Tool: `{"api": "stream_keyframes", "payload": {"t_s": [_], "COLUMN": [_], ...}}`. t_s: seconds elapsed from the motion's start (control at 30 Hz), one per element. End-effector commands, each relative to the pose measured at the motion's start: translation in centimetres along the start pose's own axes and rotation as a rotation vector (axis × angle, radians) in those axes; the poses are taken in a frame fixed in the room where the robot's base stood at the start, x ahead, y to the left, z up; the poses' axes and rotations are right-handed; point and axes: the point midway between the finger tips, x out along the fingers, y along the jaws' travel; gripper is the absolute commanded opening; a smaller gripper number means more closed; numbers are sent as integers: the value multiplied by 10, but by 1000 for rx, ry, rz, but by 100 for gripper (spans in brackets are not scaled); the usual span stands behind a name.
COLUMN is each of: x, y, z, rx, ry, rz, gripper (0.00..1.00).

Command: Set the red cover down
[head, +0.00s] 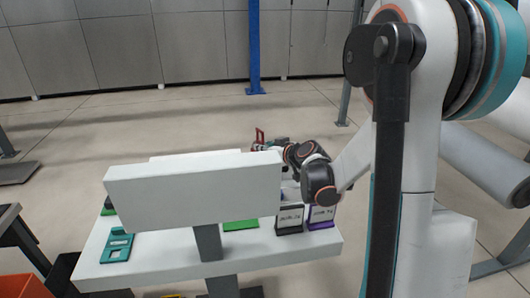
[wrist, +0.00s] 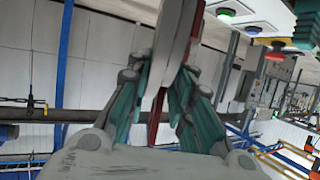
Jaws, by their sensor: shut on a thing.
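The red cover (head: 260,135) shows in the head view as a thin red upright piece just above the far edge of a white panel. My gripper (head: 268,147) is beside its lower end, largely hidden behind the panel and my wrist. In the wrist view, the teal fingers of my gripper (wrist: 160,88) are closed around a flat piece with a grey face and red edges. This appears to be the red cover (wrist: 157,112), held up and tilted. Its far end runs out of the top of the frame.
A white table (head: 165,265) holds a teal plate (head: 117,246), a green pad (head: 240,225), a black-framed labelled box (head: 290,219) and a purple-edged one (head: 321,215). The raised white panel (head: 195,190) on a grey post hides the table's middle. Floor behind is open.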

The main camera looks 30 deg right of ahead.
Motion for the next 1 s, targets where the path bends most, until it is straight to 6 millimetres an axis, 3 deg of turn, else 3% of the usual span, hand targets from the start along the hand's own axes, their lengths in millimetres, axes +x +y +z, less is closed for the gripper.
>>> {"api": "stream_keyframes", "payload": {"t_s": [0.23,0.27,0.33,0.73,1.0], "x": [1,1,1,-1,-47], "y": [0,0,0,0,1], "z": [2,2,1,-2,-3], "rx": [1,0,0,0,1], "ry": [1,0,0,0,0], "rz": [1,0,0,0,2], "gripper": [0,28,41,41,41]}}
